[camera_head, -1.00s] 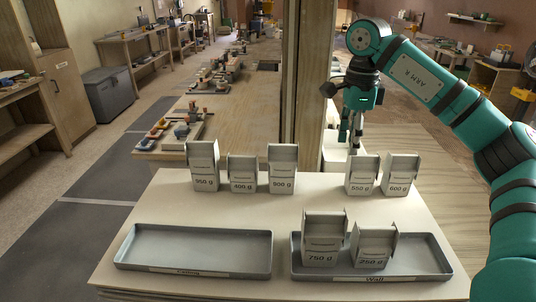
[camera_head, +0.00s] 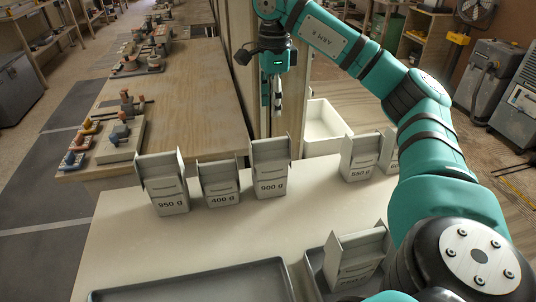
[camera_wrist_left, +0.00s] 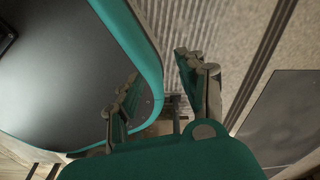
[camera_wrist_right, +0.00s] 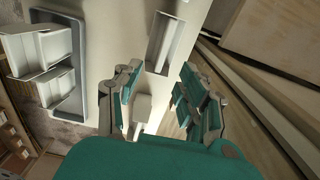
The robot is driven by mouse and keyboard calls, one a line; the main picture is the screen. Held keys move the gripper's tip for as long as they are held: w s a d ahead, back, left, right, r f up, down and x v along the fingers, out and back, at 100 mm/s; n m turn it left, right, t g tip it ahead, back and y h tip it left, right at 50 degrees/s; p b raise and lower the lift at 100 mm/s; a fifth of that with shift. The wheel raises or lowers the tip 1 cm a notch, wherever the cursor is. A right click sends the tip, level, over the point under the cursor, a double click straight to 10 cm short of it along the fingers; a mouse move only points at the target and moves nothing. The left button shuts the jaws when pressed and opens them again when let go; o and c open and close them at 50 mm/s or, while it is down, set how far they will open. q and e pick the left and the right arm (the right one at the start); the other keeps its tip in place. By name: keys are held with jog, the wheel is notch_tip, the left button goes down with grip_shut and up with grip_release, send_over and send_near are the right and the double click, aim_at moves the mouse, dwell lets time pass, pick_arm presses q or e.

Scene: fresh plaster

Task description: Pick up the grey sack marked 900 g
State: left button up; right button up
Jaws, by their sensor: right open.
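The grey sack marked 900 g (camera_head: 270,171) stands upright on the pale tabletop in the head view, at the right end of a group of three. My right gripper (camera_head: 273,128) points down just behind and above it in that view, apart from it as far as I can tell. In the right wrist view the right fingers (camera_wrist_right: 160,88) are spread, with a pale block between them in the picture that I cannot identify. My left gripper (camera_wrist_left: 158,68) shows only in its own wrist view, spread and empty.
Sacks marked 950 g (camera_head: 168,184) and 400 g (camera_head: 220,183) stand left of it. The 550 g sack (camera_head: 359,160) stands to the right, partly near my arm. A grey tray (camera_head: 190,285) lies in front. A white bin (camera_head: 328,125) stands behind.

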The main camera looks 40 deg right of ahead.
send_over(270, 139)
jog(key=f, duration=0.5)
jog(key=shift+s+d+f+b, duration=0.1)
jog(key=shift+s+f+b, duration=0.1)
jog(key=shift+f+b, duration=0.1)
jog(key=shift+f, duration=0.5)
jog(key=f, duration=0.5)
jog(key=shift+w+f+p, duration=0.15)
jog(key=shift+w+p, duration=0.05)
jog(key=shift+p, duration=0.15)
jog(key=shift+c, duration=0.6)
grip_shut()
pick_arm(q)
jog(key=shift+w+d+f, duration=0.1)
jog(key=shift+w+f, duration=0.3)
jog(key=shift+w, duration=0.15)
